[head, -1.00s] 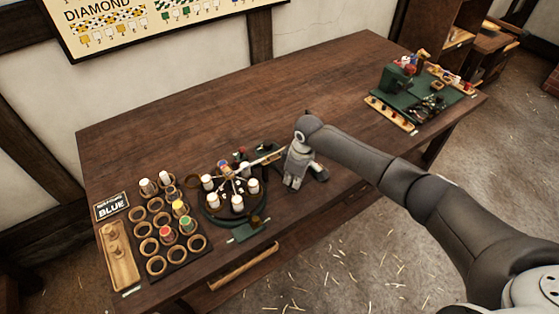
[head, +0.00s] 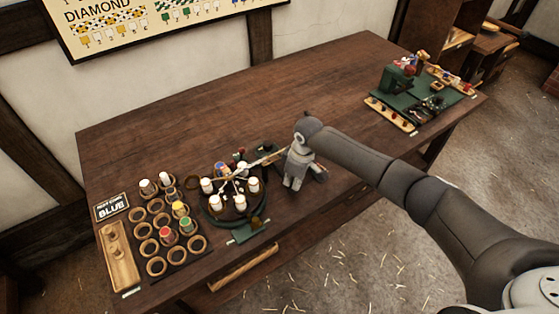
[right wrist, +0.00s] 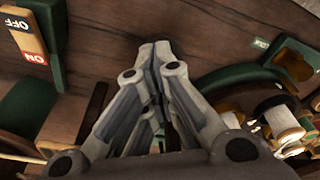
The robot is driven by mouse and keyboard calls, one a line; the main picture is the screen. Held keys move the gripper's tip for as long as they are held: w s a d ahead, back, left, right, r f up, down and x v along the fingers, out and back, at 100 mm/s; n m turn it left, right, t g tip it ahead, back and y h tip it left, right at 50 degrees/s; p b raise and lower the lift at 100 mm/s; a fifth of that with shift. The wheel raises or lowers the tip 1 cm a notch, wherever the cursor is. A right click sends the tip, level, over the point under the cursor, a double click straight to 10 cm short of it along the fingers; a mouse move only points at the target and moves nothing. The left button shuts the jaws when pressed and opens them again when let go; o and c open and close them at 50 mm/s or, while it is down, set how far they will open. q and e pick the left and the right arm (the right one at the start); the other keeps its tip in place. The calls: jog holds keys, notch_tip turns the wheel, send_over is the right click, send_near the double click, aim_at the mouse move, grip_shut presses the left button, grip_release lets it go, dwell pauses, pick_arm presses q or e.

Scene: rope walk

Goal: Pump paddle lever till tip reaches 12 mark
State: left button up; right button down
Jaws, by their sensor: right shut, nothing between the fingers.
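The rope machine (head: 207,213) is a round dark green ring with several white bobbins (head: 253,185) and a blue one (head: 220,168). A thin pale bar (head: 264,160) runs from above it toward my right gripper (head: 293,186). That gripper points down just right of the machine, its fingers shut and empty. In the right wrist view the shut fingertips (right wrist: 165,57) are over the dark wooden table. A wooden paddle (right wrist: 18,32) marked OFF and ON is at upper left there. I cannot make out the paddle lever or a 12 mark. My left gripper is not in view.
A rack of rings (head: 139,230) holding some colored bobbins, a wooden tray (head: 119,262) and a sign reading BLUE (head: 111,207) lie at the left. A green board (head: 444,96) with parts is at the far right. The table's back middle (head: 240,105) is clear.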

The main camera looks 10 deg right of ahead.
jog(key=shift+w+a+r+p, duration=0.1)
jog(key=shift+w+r+p, duration=0.05)
jog(key=shift+r+p, duration=2.95)
jog(key=shift+r, duration=0.1)
